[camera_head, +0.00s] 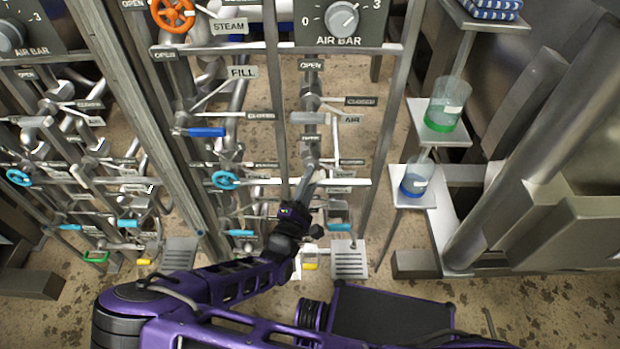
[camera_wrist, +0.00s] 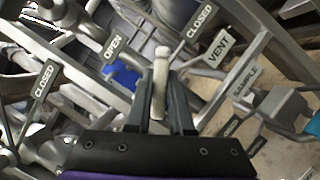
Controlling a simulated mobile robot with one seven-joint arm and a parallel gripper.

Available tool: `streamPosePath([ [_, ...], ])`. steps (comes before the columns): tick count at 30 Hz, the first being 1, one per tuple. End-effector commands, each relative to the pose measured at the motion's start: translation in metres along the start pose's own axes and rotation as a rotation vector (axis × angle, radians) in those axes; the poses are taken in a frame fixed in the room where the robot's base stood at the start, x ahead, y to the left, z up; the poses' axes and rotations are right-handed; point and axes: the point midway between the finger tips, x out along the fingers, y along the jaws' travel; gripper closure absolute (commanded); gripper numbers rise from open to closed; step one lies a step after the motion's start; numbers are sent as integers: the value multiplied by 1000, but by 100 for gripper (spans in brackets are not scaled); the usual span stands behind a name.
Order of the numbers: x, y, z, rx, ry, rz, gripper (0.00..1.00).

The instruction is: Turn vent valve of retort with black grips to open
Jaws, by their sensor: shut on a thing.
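In the wrist view, the two fingers of my gripper (camera_wrist: 160,105) are shut on a pale vent valve lever (camera_wrist: 161,68). The lever's rounded end sticks out beyond the fingertips. The VENT plate (camera_wrist: 219,47) is to its right. A CLOSED plate (camera_wrist: 199,21) is at the upper right and an OPEN plate (camera_wrist: 114,46) at the upper left, with the lever between them in the picture. In the head view, my gripper (camera_head: 312,178) reaches into the pipework of the right-hand retort under the AIR BAR dial (camera_head: 342,19). The lever is mostly hidden there, and I see no black grips.
A blue handle (camera_wrist: 122,76) lies close left of the fingers. The SAMPLE plate (camera_wrist: 245,84) and a grey valve body (camera_wrist: 278,106) are at the right. Steel posts and bars surround my gripper. Shelves with a green-based beaker (camera_head: 446,104) and a blue-based beaker (camera_head: 416,180) stand right.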

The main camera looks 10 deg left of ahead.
Motion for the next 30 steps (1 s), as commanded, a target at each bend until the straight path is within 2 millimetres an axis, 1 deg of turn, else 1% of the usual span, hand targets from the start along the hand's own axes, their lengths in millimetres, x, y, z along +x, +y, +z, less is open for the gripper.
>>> streamPosePath([
  [5,1,0,0,-39,-1,15,100],
  [11,1,0,1,-146,0,59,100],
  [30,1,0,2,-686,0,284,100],
])
